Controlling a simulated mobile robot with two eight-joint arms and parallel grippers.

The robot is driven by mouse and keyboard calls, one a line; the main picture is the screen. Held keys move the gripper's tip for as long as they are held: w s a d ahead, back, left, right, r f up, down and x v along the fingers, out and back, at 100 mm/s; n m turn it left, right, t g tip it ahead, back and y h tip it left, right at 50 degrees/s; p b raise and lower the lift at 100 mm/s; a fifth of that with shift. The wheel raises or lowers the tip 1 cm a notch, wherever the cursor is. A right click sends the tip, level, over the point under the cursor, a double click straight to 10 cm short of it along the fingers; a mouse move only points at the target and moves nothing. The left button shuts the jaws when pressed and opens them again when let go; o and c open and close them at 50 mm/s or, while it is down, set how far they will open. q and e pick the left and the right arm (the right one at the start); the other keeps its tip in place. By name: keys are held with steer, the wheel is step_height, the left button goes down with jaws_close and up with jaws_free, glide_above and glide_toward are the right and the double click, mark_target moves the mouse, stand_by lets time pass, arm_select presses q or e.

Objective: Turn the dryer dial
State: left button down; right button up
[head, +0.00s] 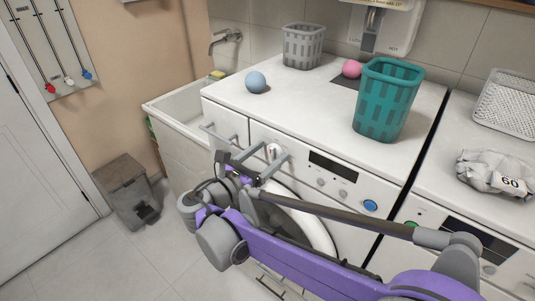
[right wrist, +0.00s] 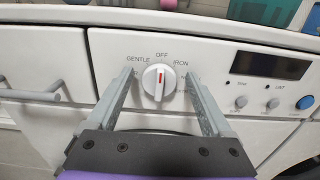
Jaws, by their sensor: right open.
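The dryer dial (right wrist: 158,82) is a round white knob with a red line on its raised grip. It sits on the white dryer's front panel (right wrist: 215,62), under the word OFF, with GENTLE to the left and IRON to the right. The red line stands roughly upright. In the head view the dial (head: 273,151) is partly hidden by my fingers. My right gripper (right wrist: 159,77) is open, with one finger on each side of the dial and a visible gap to it. It also shows in the head view (head: 276,150). My left gripper is not in view.
A dark display (head: 333,166), small knobs and a blue button (head: 370,206) lie right of the dial. A drawer handle (right wrist: 30,92) sticks out left. On top stand a teal basket (head: 388,100), a grey basket (head: 303,47), and blue (head: 256,82) and pink (head: 352,68) balls.

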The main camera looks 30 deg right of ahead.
jaws_close()
steer(key=shift+m, duration=0.4)
steer(key=m+p, duration=0.1)
steer(key=m, duration=0.1)
steer(key=shift+s+m, duration=0.15)
steer(key=shift+m, duration=0.25)
steer(key=m, duration=0.4)
steer(key=shift+s+d+f+m+p, duration=0.2)
steer(key=shift+m+p, duration=0.1)
steer(key=shift+p, duration=0.1)
steer(key=m, duration=0.4)
steer(key=shift+s+f+p, duration=0.1)
steer(key=shift+s+p, duration=0.05)
steer(key=shift+p, duration=0.15)
steer(key=shift+f+m, duration=0.2)
steer(key=shift+m, duration=1.8)
